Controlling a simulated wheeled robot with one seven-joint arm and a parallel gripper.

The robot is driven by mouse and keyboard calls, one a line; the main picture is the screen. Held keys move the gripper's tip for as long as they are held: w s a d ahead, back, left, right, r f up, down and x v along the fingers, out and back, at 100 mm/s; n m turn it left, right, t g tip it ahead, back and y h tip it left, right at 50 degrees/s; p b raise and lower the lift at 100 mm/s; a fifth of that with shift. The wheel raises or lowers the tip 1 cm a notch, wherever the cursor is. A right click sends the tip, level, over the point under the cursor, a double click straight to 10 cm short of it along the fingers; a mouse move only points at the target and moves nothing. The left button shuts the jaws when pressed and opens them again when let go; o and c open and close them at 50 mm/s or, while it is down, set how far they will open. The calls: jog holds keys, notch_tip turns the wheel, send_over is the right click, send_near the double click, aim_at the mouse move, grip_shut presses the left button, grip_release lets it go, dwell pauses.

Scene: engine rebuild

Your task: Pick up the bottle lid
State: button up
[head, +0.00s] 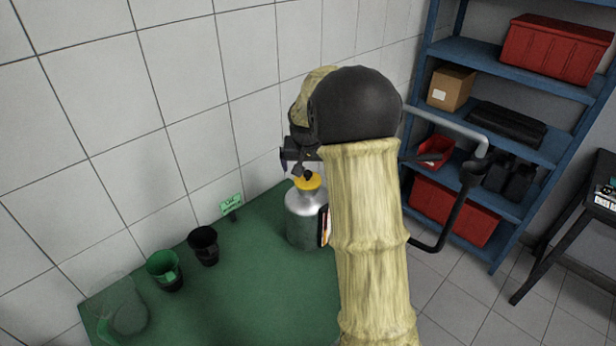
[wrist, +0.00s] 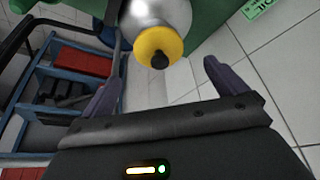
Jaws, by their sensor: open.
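A silver metal bottle (head: 302,222) stands on the green table top. It also shows at the top of the wrist view (wrist: 158,14). A yellow lid (head: 308,181) with a black knob sits on top of the bottle; in the wrist view the lid (wrist: 158,45) lies ahead of my fingers, roughly midway between their lines. My gripper (wrist: 160,82) is open and empty, with its two purple-grey fingers apart. In the head view my gripper (head: 298,160) is just above the lid, partly hidden by my arm.
On the green table (head: 235,290) stand a black cup (head: 203,246), a green cup (head: 164,271) and a clear container (head: 123,306). A small green sign (head: 231,205) stands near the tiled wall. A blue shelf (head: 555,88) with red bins is at the right.

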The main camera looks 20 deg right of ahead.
aim_at(308, 174)
jog(key=shift+w+f, duration=0.15)
jog(key=shift+f, duration=0.35)
jog(key=shift+p+x, duration=1.3)
jog(key=shift+x, duration=1.35)
jog(key=shift+c, duration=0.5)
jog(key=c, duration=1)
